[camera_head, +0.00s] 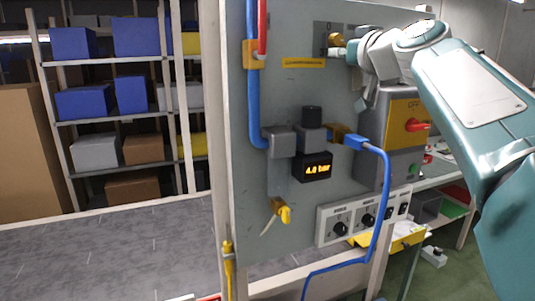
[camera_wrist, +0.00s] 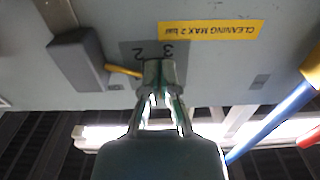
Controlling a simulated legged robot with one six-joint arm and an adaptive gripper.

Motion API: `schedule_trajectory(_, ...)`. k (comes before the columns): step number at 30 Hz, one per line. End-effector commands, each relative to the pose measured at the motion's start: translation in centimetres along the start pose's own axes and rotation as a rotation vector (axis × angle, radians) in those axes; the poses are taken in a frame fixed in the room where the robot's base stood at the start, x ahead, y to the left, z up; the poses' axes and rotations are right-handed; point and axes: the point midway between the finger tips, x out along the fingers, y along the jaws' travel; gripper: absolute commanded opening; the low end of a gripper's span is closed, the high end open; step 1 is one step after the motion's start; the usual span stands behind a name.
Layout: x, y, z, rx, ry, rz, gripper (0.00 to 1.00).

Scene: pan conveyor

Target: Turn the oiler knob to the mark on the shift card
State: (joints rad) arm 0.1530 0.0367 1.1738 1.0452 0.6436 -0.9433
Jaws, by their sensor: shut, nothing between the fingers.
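A yellow part (camera_head: 335,40) sits at a dark scale plate (camera_head: 325,30) near the top of the grey panel. My gripper (camera_head: 348,51) is shut, right up by that plate. In the wrist view my gripper (camera_wrist: 158,75) covers the middle of the plate (camera_wrist: 135,48). Upside-down numerals 2 and 3 show there, and a yellow pointer-like piece (camera_wrist: 124,71) sticks out left of the fingertips. I cannot tell whether this is the oiler knob, or whether the fingers touch it; the rest is hidden. I cannot make out a shift card.
A yellow "CLEANING MAX 2 bar" label (camera_wrist: 211,31) lies beside the plate. A display (camera_head: 317,169) reads 4.0 bar. Lower down are a box of black knobs (camera_head: 340,228), a yellow valve handle (camera_head: 284,212) and a blue hose (camera_head: 384,190). A red-handled switch box (camera_head: 402,108) stands right, near my arm.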

Motion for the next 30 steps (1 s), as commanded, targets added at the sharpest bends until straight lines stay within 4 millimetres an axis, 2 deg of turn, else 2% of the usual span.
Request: schedule_trajectory(30,-0.03,0.69,-0.57,-0.001,0.002,0.001,0.00)
